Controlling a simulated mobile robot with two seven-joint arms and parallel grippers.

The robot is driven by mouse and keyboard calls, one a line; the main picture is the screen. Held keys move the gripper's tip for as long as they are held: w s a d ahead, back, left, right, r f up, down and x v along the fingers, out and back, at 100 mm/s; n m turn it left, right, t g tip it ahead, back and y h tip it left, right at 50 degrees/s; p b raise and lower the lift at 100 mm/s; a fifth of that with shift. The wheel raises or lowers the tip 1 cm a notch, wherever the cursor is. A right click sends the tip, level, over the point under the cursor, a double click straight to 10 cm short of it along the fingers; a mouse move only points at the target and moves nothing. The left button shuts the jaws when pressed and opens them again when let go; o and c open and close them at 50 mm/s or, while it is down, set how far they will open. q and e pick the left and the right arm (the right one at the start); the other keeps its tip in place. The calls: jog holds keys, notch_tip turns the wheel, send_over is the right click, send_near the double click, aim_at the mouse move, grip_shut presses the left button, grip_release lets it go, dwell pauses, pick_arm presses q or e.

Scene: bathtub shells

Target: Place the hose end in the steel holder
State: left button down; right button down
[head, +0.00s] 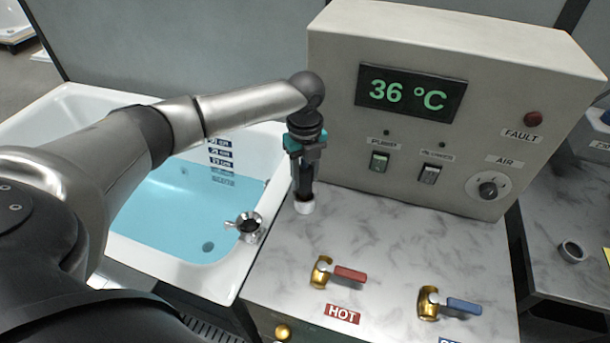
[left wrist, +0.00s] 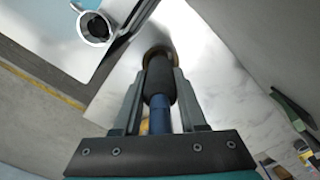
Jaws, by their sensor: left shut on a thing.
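My left gripper (head: 304,158) points down over the marble counter, shut on the hose end. The hose end (head: 305,184) is a dark, upright cylinder with a pale ring at its foot, at or just above the counter; I cannot tell if it touches. In the left wrist view the hose end (left wrist: 160,80) is black with a blue part between the fingers of my gripper (left wrist: 155,100). The steel holder (head: 247,226) is a chrome ring with a dark opening on the tub's rim, left of and nearer than the gripper. It also shows in the left wrist view (left wrist: 95,28).
The bathtub (head: 140,235) holds blue water. A control box (head: 440,110) reading 36 °C stands close behind and right of the gripper. Red-handled (head: 335,272) and blue-handled (head: 448,303) taps stand on the front counter. A small ring (head: 572,251) lies on the right-hand table.

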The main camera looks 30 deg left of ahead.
pick_arm(q)
jog(key=shift+f, duration=0.15)
jog(key=shift+c, duration=2.3)
grip_release()
notch_tip(320, 180, up, 12)
jog(key=shift+r+p, duration=0.15)
jog(key=shift+p, duration=0.25)
